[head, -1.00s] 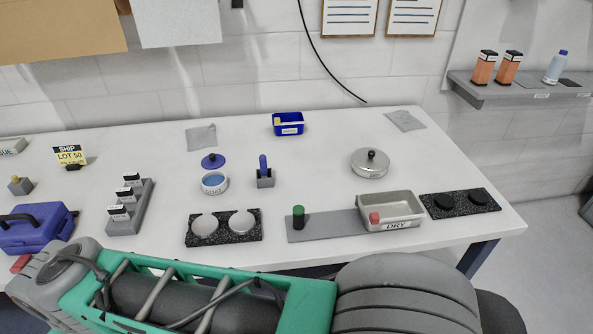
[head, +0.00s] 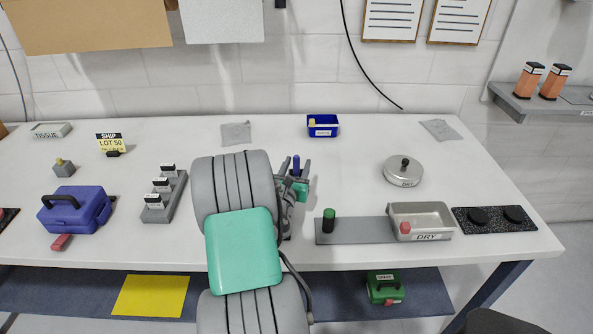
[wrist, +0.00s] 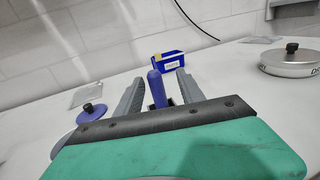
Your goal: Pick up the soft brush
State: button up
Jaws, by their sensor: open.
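A blue upright handle (head: 296,164), which looks like the soft brush, stands at mid-table; its lower end and any bristles are hidden. In the wrist view the blue handle (wrist: 157,90) rises between the two grey fingers, with visible space on both sides. My gripper (head: 294,172) is open around or just in front of the handle; the exact depth is hard to tell. In the wrist view my gripper (wrist: 160,78) holds nothing.
A blue bin (head: 323,127) stands behind the handle. A green-topped cylinder (head: 329,218) and the DRY tray (head: 421,212) are to the right, with a lidded silver dish (head: 403,172) behind. A card rack (head: 167,196) is left of my arm. My arm hides the COAT dish.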

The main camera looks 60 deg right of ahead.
jog(key=x, duration=0.2)
jog(key=p+x, duration=0.1)
jog(key=x, duration=0.2)
jog(key=shift+w+d, duration=0.25)
jog(key=shift+w, duration=0.1)
grip_shut()
